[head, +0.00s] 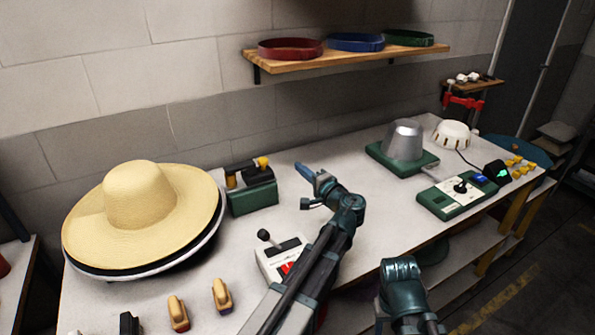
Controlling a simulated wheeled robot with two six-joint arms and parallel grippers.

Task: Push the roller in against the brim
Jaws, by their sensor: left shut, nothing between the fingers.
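A straw hat (140,200) with a wide brim lies on a round dark-and-white support at the left of the bench. The roller unit (251,188), a green block with a dark roller and orange-yellow ends, stands just right of the brim. I cannot tell whether the roller touches the brim. My left gripper (304,172) is shut and empty, to the right of the roller unit and apart from it. My right arm shows at the bottom, but its gripper is not in view.
A white control box (282,261) with a black lever stands beside my left arm. Two wooden-handled tools (222,296) lie in front. A grey metal form (403,141) and a green joystick box (462,193) are at right.

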